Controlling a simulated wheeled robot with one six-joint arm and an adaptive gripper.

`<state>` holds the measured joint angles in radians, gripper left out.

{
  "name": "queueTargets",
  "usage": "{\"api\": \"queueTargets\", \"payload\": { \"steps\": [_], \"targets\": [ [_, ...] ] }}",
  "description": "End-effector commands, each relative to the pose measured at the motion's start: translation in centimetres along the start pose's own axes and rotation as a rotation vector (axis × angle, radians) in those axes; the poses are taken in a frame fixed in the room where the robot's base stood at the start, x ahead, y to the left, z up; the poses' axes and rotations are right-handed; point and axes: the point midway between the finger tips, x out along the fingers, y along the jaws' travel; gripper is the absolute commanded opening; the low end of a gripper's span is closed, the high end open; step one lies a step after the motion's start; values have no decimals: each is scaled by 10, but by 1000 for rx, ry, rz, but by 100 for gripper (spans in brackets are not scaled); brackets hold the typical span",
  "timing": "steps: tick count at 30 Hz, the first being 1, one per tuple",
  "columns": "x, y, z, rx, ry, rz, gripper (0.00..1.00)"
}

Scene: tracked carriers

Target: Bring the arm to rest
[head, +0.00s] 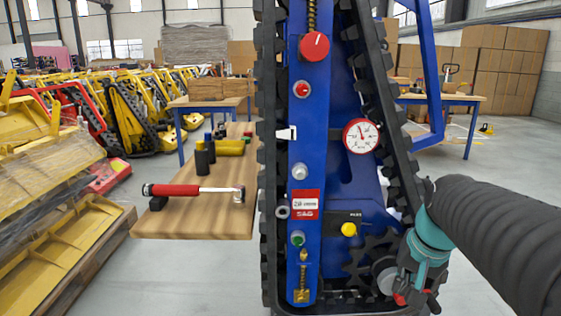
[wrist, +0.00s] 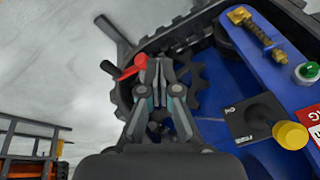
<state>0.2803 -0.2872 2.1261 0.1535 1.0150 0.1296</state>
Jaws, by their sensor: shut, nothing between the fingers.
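My gripper (head: 408,288) is at the lower right of the blue tracked carrier (head: 327,190), in front of its toothed sprocket. My arm reaches in from the right edge of the head view. In the wrist view, my gripper (wrist: 160,68) has its fingers together with nothing between them. A red lever (wrist: 131,66) shows right by the fingertips; I cannot tell whether they touch. The fingers hide part of the dark sprocket (wrist: 196,78) behind them.
The carrier's black track (head: 268,200) frames its blue panel. A yellow knob (head: 349,229) and a gauge (head: 361,136) stick out from the panel. A wooden bench (head: 185,222) with a red-handled hammer (head: 185,190) stands left. Grey floor lies open at the right.

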Motion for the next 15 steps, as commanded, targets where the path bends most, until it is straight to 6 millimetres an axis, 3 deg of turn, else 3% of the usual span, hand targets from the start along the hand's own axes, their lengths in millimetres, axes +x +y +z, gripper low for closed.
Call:
{"api": "queueTargets", "payload": {
  "steps": [3, 9, 12, 15],
  "targets": [
    [4, 3, 45, -174, 42, 32, 0],
    [10, 8, 109, -364, 100, 56, 0],
    [10, 7, 132, -415, 121, 48, 0],
    [2, 2, 142, -448, 153, 27, 0]
  ]
}}
